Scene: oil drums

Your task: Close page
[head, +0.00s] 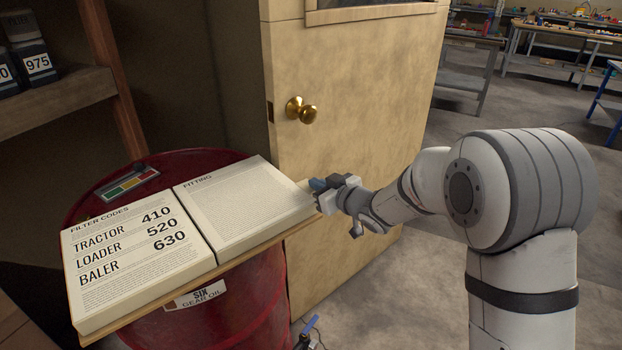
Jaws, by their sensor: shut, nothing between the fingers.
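An open book lies on top of a red oil drum (240,310). Its left page (130,245) reads "FILTER CODES" with TRACTOR 410, LOADER 520 and BALER 630. Its right page (240,200) is headed "FITTING" and is covered in small print. The book's cover shows as a thin brown edge under the pages. My gripper (316,190) is at the right edge of the right page, coming in from the right. Its fingers are shut with nothing between them. I cannot tell whether the fingertips touch the page edge.
A wooden door (355,130) with a brass knob (301,110) stands open just behind the book and my gripper. A shelf (60,100) with numbered dark boxes is at the upper left. Workbenches (470,75) stand far back right. Concrete floor there is mostly clear.

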